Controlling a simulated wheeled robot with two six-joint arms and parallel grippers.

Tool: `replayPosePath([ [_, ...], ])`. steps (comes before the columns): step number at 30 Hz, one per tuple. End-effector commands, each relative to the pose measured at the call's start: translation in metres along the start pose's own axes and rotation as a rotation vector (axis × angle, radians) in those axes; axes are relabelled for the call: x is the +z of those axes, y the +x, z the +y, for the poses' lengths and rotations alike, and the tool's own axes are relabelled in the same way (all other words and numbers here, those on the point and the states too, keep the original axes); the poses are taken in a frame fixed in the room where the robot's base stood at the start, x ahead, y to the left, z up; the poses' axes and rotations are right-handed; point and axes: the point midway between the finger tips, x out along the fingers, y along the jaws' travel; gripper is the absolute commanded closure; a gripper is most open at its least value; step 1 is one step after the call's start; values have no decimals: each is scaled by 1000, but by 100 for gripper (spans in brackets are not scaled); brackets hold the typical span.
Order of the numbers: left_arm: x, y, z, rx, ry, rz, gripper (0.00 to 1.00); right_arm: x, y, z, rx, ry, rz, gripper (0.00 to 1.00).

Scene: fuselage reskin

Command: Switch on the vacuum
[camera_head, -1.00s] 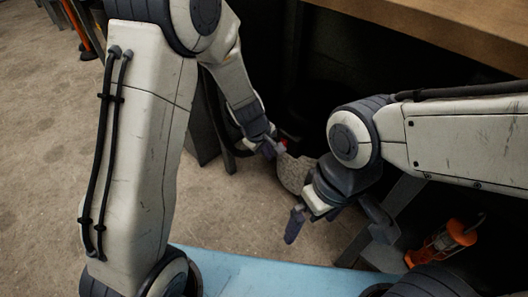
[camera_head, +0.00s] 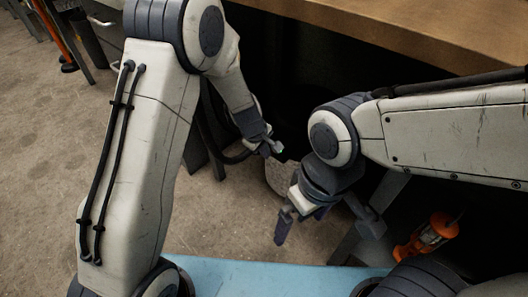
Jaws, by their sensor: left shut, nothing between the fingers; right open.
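The vacuum is hard to make out. A pale grey, rounded body (camera_head: 279,178) in the shadow under the bench may be part of it, with its upper part lost in the dark. My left gripper (camera_head: 272,148) is shut and empty, just above this body. A small greenish spot (camera_head: 280,149) shows at its fingertips; I cannot tell whether the fingers touch anything. My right gripper (camera_head: 326,224) is open and empty, lower and to the right, its fingers spread in front of the grey body and partly hiding it.
A wooden bench top (camera_head: 400,30) spans the upper right, with dark space below. An orange work lamp (camera_head: 428,236) lies at lower right, near a grey bench leg (camera_head: 350,240). A light blue surface (camera_head: 260,278) is in front. Concrete floor (camera_head: 50,180) is open at left.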

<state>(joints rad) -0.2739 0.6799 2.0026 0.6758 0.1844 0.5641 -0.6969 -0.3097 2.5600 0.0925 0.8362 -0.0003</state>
Motion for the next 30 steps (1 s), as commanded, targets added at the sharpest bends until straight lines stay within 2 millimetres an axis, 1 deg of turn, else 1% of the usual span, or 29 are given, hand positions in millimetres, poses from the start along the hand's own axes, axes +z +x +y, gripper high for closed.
replayPosePath([
  [5,0,-4,2,1,0,0,100,0,-4,0,0,0,0,0],
  [12,0,-15,6,1,0,0,100,-1,-16,-1,0,0,0,0],
  [15,0,-16,6,2,1,1,100,-1,-17,-1,0,0,0,0],
  [25,0,-15,6,4,2,2,100,-1,-14,-1,0,0,0,0],
  [28,2,-13,2,3,7,-1,100,0,-8,-1,0,0,0,0],
  [30,6,-12,-3,3,15,-4,100,0,0,0,0,0,0,0],
])
